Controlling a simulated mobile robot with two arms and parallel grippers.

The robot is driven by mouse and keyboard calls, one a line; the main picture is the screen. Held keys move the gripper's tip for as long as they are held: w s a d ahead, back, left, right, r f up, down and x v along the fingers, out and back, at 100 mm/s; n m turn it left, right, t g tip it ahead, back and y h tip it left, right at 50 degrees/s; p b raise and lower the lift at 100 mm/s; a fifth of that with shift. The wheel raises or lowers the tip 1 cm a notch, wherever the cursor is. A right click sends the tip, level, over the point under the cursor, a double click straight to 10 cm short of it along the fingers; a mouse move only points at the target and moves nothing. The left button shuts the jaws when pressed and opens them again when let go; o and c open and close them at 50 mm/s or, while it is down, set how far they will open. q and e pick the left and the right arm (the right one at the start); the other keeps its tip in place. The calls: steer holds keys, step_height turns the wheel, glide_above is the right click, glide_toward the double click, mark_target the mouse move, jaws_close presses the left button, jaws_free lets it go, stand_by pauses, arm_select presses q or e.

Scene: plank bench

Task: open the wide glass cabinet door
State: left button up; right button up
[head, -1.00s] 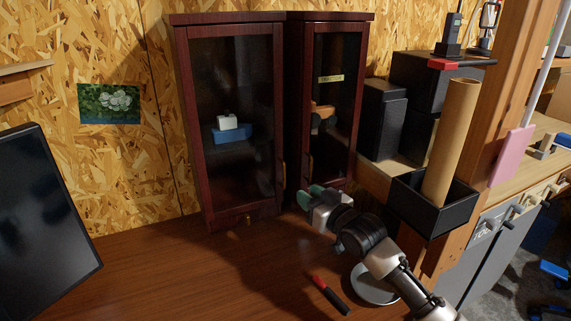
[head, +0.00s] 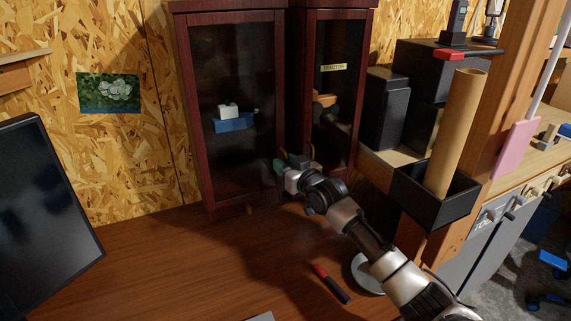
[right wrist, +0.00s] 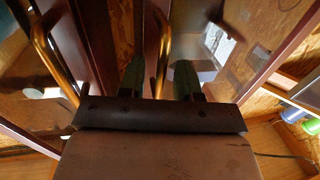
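The wide glass cabinet door (head: 236,110) is the left one of the dark wood cabinet; it looks closed. The narrow glass door (head: 335,95) is to its right, with its brass handle (head: 312,151) just right of my gripper. My right gripper (head: 288,164) is at the wide door's lower right edge and hides that door's handle in the head view. In the right wrist view, a brass handle (right wrist: 163,50) stands between its two green fingers (right wrist: 160,80), with gaps visible, so it looks open around the handle. Another brass handle (right wrist: 42,48) is at the left. My left gripper is not in view.
A red and black marker (head: 331,284) and a round pale item (head: 366,272) lie on the bench (head: 180,275). A black bin (head: 433,205) with a cardboard tube stands right of my arm. A dark screen (head: 40,215) is at the left. The bench before the wide door is mostly clear.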

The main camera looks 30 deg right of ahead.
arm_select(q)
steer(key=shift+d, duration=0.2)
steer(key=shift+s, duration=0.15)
arm_select(e)
jaws_close()
